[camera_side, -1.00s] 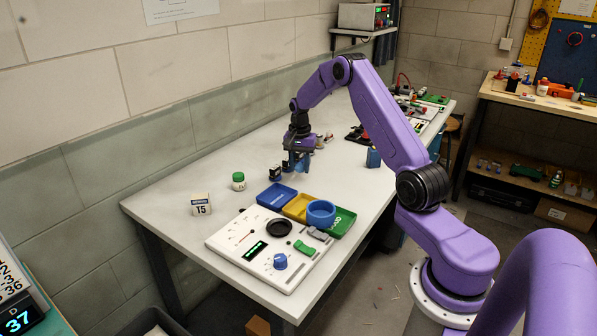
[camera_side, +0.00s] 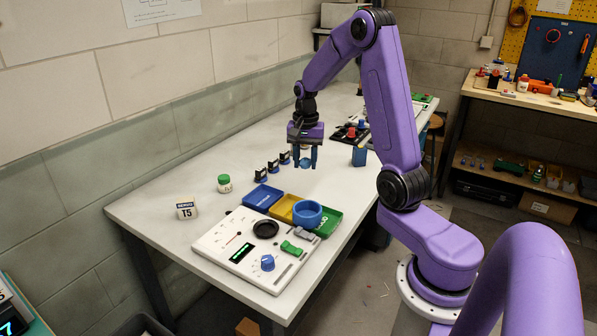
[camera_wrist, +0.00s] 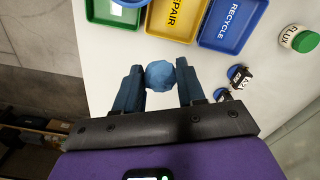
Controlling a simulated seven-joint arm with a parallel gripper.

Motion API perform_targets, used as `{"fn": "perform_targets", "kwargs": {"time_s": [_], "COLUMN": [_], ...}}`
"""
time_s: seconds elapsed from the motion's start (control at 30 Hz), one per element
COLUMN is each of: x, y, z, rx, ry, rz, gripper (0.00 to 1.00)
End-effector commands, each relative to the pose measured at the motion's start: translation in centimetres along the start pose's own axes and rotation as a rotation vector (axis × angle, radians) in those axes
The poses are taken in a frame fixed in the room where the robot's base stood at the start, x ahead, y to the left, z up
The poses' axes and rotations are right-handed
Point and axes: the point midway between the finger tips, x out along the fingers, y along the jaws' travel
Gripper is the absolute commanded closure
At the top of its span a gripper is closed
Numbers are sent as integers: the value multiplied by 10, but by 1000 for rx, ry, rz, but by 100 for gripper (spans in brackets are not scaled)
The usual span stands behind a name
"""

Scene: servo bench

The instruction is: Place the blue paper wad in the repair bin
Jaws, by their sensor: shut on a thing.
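My gripper (camera_side: 305,165) points down above the bench, beyond the bins in the side view. In the wrist view its fingers (camera_wrist: 161,88) are closed on the blue paper wad (camera_wrist: 160,76), a small faceted ball held between the fingertips. In the side view the wad is hard to make out. The repair bin is the yellow tray marked REPAIR (camera_wrist: 171,30), between the blue and green trays; it also shows in the side view (camera_side: 281,208). The wad is apart from the bin.
The blue RECYCLE tray (camera_side: 262,197) and the green tray (camera_side: 330,226) flank the repair bin. Small black-and-blue servos (camera_side: 272,166) stand left of my gripper. A green-capped FLUX jar (camera_side: 224,184) is further left.

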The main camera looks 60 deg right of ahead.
Motion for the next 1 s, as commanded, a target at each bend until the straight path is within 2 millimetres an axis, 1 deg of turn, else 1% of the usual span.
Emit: {"fn": "perform_targets", "kwargs": {"time_s": [0.17,0.2,0.3,0.5,0.6,0.77,0.9,1.0], "x": [12,16,32,67,78,89,107,116], "y": [-22,-27,-34,-34,-34,-34,-34,-34], "z": [29,35,45,46,45,45,45,45], "rx": [-134,-167,-215,-219,-219,-218,-217,-217], "ry": [-3,-3,-6,-6,-3,-2,-4,-3], "rz": [2,2,4,4,2,1,3,2], "gripper": [88,88,88,88,88,88,88,88]}}
